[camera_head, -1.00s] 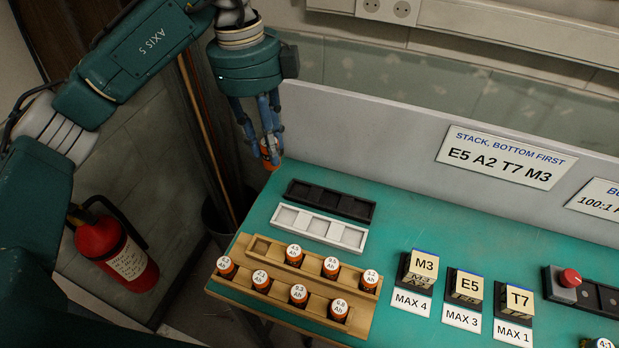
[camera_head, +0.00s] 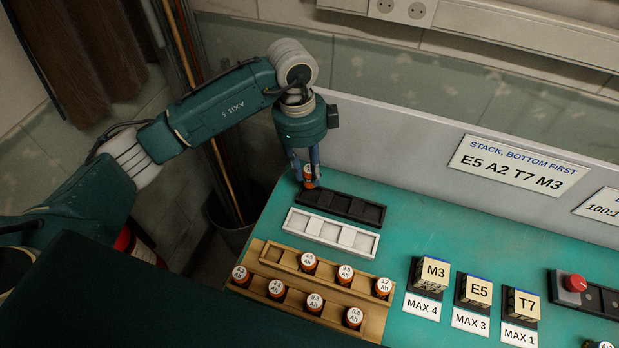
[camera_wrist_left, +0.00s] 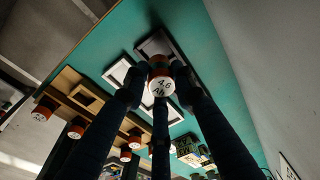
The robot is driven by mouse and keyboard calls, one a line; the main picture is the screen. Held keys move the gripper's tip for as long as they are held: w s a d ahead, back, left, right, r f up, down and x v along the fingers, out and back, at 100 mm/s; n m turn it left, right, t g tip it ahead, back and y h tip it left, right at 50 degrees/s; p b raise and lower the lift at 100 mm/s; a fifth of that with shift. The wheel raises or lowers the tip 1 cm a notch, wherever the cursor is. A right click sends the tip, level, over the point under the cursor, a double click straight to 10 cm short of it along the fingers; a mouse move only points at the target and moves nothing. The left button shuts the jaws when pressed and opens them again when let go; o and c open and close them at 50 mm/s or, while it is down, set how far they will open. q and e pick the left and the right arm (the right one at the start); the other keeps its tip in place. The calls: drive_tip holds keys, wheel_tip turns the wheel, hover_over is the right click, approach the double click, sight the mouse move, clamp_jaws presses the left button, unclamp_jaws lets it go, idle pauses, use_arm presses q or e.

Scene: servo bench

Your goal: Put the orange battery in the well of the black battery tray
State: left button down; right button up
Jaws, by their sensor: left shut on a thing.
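My left gripper (camera_head: 307,178) is shut on an orange battery (camera_head: 309,175) with a white top label. The battery is upright at the left end of the black battery tray (camera_head: 355,207), by its leftmost well. I cannot tell whether its base touches the tray. In the left wrist view the battery (camera_wrist_left: 160,80), its label reading 4.6 Ah, is between the fingers (camera_wrist_left: 158,85), with part of the black tray (camera_wrist_left: 148,46) behind it. The fingers hide part of the tray. My right gripper is not in view.
A white tray (camera_head: 364,243) lies in front of the black one. A wooden rack (camera_head: 270,252) holds several orange batteries. Labelled blocks (camera_head: 433,272) stand to the right, and a red button (camera_head: 575,283) further right. A low grey wall (camera_head: 400,150) runs behind. Green bench right of the trays is clear.

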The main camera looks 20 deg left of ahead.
sight(309, 184)
use_arm(q)
drive_tip(key=shift+s+d+f, duration=0.1)
drive_tip(key=shift+f, duration=0.55)
wheel_tip(309, 184, down, 4)
drive_tip(key=shift+r+p, duration=0.1)
drive_tip(key=shift+p, duration=0.4)
drive_tip(key=shift+f, duration=0.2)
drive_tip(key=c, duration=1.4)
unclamp_jaws()
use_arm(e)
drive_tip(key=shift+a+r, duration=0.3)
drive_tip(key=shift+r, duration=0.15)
use_arm(q)
drive_tip(key=shift+r, duration=0.1)
